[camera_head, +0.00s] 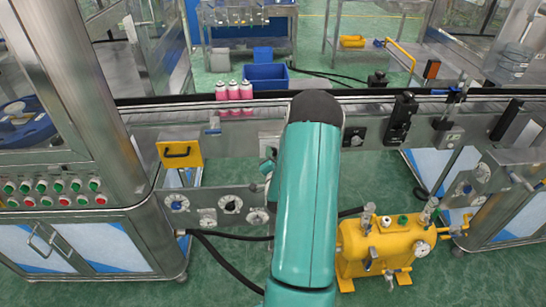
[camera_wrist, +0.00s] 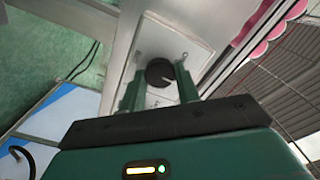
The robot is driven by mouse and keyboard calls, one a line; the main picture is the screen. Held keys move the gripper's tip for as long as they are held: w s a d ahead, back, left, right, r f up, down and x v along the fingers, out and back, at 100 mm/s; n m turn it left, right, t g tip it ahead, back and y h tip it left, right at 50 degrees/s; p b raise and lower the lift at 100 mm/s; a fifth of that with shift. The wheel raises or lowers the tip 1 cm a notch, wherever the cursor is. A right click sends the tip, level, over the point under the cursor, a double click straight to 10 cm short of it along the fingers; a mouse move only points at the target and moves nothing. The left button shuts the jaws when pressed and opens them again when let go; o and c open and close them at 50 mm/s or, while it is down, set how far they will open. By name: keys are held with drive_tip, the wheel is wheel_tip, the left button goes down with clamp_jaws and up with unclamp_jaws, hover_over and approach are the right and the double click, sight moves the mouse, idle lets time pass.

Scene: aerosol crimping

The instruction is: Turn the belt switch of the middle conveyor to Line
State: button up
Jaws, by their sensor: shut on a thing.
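In the wrist view, a round black knob (camera_wrist: 160,73) with a pale pointer line sits on a light switch plate (camera_wrist: 178,34) on the conveyor's side rail. The fingers of my gripper (camera_wrist: 159,78) stand one on each side of the knob, shut on it. The lettering on the plate is too small to read, so I cannot tell which position the pointer marks. In the head view, the middle conveyor (camera_head: 232,133) runs across the picture. My teal arm covers the knob and most of my gripper there.
A yellow tank with valves (camera_head: 385,250) stands on the floor to the right. A steel cabinet with rows of buttons (camera_head: 60,192) is at the left. Black hoses (camera_head: 225,262) lie on the green floor.

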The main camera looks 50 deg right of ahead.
drive_tip(key=o, duration=1)
drive_tip(key=shift+a, duration=0.1)
drive_tip(key=v, duration=1.3)
drive_tip(key=shift+s+a, duration=0.25)
drive_tip(key=shift+s, duration=0.05)
